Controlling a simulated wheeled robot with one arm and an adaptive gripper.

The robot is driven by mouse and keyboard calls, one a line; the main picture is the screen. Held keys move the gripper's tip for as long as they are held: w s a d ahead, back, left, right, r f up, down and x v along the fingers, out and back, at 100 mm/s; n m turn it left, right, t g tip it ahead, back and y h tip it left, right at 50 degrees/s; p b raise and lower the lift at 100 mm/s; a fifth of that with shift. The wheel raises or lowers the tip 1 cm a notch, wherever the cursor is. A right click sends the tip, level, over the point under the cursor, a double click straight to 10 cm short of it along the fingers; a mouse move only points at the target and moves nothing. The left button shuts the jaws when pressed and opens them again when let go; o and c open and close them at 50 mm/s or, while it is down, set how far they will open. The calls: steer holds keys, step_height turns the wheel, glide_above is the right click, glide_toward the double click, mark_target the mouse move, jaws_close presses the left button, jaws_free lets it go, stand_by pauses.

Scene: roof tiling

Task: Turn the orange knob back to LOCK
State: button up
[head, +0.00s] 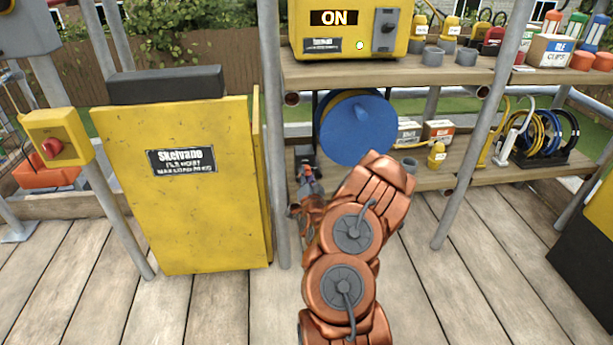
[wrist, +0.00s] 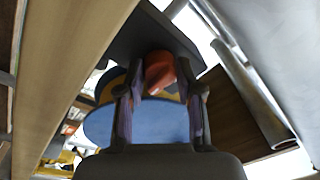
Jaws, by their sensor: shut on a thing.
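The orange knob (wrist: 160,72) shows in the wrist view, on the underside or face of a dark box (wrist: 130,38). My gripper (wrist: 160,85) has one finger on each side of the knob and is shut on it. In the head view my gripper (head: 309,182) is small, beyond my copper arm, by a dark box (head: 304,155) beside the scaffold pole. The knob is too small or hidden there to make out. No LOCK mark is legible in either view.
A yellow hoist cabinet (head: 185,205) stands left, past a grey pole (head: 273,120). A yellow unit (head: 350,45) showing ON sits on the upper shelf. A red knob (head: 52,147) is on a yellow box far left.

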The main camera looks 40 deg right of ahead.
steer(key=shift+f, duration=0.1)
steer(key=o, duration=1.2)
steer(key=shift+c, duration=0.2)
steer(key=v, duration=0.7)
steer(key=shift+s+a, duration=0.2)
